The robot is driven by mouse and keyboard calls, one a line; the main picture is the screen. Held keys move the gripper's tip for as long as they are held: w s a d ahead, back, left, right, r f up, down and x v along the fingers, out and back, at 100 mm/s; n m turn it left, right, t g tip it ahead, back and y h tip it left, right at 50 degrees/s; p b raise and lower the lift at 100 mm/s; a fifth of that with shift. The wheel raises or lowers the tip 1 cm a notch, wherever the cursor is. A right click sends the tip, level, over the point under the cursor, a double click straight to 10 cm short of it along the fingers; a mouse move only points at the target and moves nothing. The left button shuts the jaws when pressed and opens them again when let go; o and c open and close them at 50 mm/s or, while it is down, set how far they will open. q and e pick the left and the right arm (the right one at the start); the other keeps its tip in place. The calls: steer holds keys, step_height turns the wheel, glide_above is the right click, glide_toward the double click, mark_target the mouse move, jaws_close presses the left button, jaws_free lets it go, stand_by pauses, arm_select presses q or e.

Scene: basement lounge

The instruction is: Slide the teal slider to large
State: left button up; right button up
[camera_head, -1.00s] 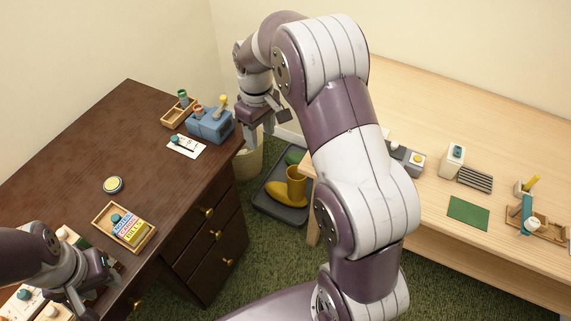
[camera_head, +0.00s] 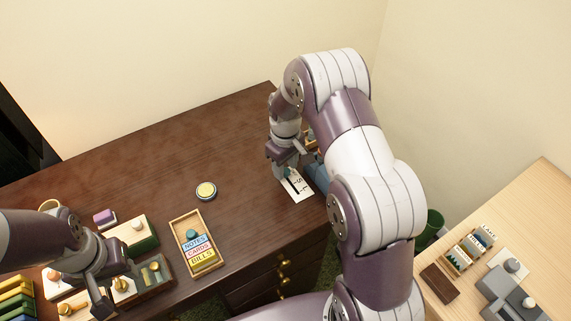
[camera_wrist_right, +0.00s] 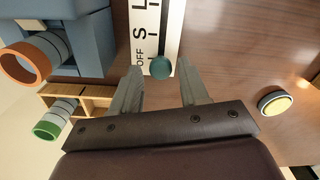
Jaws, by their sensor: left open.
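The slider is a white plate (camera_head: 299,188) with a dark slot and printed letters on the dark desk; it also shows in the right wrist view (camera_wrist_right: 141,22). There its teal knob (camera_wrist_right: 161,67) sits by the OFF mark, with S and L further up the slot. My right gripper (camera_wrist_right: 160,72) is open, its fingertips on either side of the knob with gaps visible. In the head view my right gripper (camera_head: 284,168) hangs over the plate's far end and largely hides the knob. My left gripper (camera_head: 103,296) is at the desk's left, among small boxes.
A blue block with an orange-ringed knob (camera_wrist_right: 30,62) and a wooden tray (camera_wrist_right: 92,100) stand beside the plate. A round yellow-topped button (camera_head: 206,191) and a label tray (camera_head: 183,225) are on the desk. The desk between button and plate is clear.

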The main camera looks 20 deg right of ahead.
mark_target(298, 193)
steer(key=shift+r, duration=0.1)
jaws_close()
steer(key=shift+s+r, duration=0.1)
steer(key=shift+s, duration=0.3)
steer(key=s, duration=0.1)
steer(key=s+p, duration=0.1)
steer(key=s, duration=0.1)
steer(key=s+p, duration=0.1)
steer(key=shift+s+d+r, duration=0.1)
steer(key=shift+s+d, duration=0.25)
steer(key=shift+s, duration=0.35)
steer(key=shift+f, duration=0.25)
jaws_free()
steer(key=shift+s, duration=0.1)
steer(key=o, duration=0.3)
steer(key=shift+s, duration=0.1)
steer(key=shift+d+r, duration=0.1)
